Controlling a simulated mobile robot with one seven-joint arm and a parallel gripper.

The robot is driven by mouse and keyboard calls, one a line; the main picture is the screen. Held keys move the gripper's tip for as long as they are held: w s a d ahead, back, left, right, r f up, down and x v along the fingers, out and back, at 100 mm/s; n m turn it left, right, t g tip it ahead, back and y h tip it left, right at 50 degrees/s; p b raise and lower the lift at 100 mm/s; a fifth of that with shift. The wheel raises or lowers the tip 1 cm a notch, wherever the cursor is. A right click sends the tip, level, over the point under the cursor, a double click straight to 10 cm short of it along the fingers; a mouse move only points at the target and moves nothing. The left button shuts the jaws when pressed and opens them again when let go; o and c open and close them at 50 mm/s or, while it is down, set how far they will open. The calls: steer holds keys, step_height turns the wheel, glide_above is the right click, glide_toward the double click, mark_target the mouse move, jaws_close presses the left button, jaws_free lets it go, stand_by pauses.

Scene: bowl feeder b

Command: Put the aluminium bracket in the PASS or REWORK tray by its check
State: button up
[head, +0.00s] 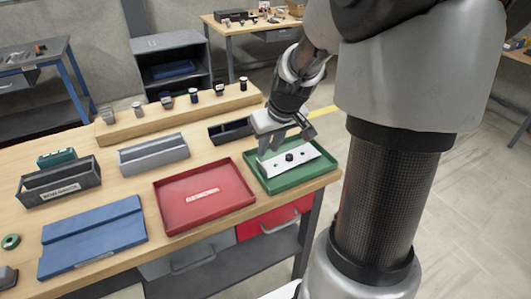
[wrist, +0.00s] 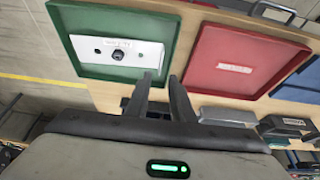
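The aluminium bracket is a pale flat plate (head: 308,161) with small dark holes and a black knob at its middle. It lies inside the green tray (head: 331,168) at the right end of the bench. In the wrist view the plate (wrist: 146,55) lies within the rim of the green tray (wrist: 68,45). The red tray (head: 173,214), with a white label (head: 202,195), is left of the green one; it also shows in the wrist view (wrist: 225,47). My gripper (head: 287,140) is above the green tray's back edge. Its fingers (wrist: 160,80) are apart with nothing between them.
A wooden rack (head: 150,124) with several small parts stands at the back. A grey bin (head: 154,158), a dark bin (head: 60,186) and a dark box (head: 228,132) stand behind the trays. A blue case (head: 95,240) lies at front left.

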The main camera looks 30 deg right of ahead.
steer(key=shift+v, duration=1.85)
